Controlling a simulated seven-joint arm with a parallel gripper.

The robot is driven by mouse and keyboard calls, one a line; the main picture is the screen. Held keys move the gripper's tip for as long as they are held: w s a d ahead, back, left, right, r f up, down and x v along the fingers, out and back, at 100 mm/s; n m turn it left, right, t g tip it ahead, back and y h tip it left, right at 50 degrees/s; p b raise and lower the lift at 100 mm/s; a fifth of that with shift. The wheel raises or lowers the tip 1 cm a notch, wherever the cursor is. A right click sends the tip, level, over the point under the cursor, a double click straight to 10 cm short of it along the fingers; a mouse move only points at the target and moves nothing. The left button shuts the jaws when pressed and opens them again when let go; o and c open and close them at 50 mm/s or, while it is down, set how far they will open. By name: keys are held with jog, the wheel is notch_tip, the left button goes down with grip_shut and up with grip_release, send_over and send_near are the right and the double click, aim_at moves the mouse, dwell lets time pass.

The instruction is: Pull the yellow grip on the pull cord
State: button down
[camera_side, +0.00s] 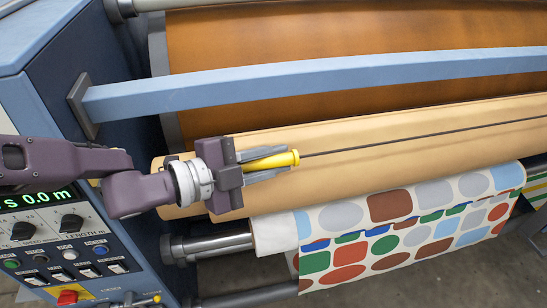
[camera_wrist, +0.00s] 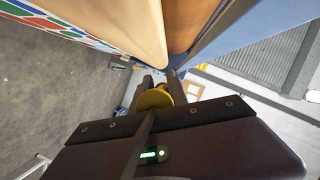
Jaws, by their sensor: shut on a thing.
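The yellow grip (camera_side: 273,161) is a short yellow cylinder with a wider knob at its right end. The dark pull cord (camera_side: 420,133) runs from that end to the right, straight and rising slightly, in front of the tan roller. My gripper (camera_side: 268,164) is shut on the yellow grip, with one finger on each side. In the wrist view the yellow grip (camera_wrist: 155,98) sits between the finger ends of my gripper (camera_wrist: 160,88). The gripper's body hides the left end of the grip in the side view.
A pale blue bar (camera_side: 320,78) crosses above the tan roller (camera_side: 345,165). A patterned fabric roll (camera_side: 400,225) lies below. A control panel (camera_side: 65,240) with knobs and a red switch (camera_side: 68,297) is at the lower left. Bare floor (camera_wrist: 50,90) shows left in the wrist view.

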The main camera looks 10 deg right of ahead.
dwell(0.6)
jog(key=shift+s, duration=2.2)
jog(key=c, duration=1.3)
grip_release()
jog(key=v, duration=0.7)
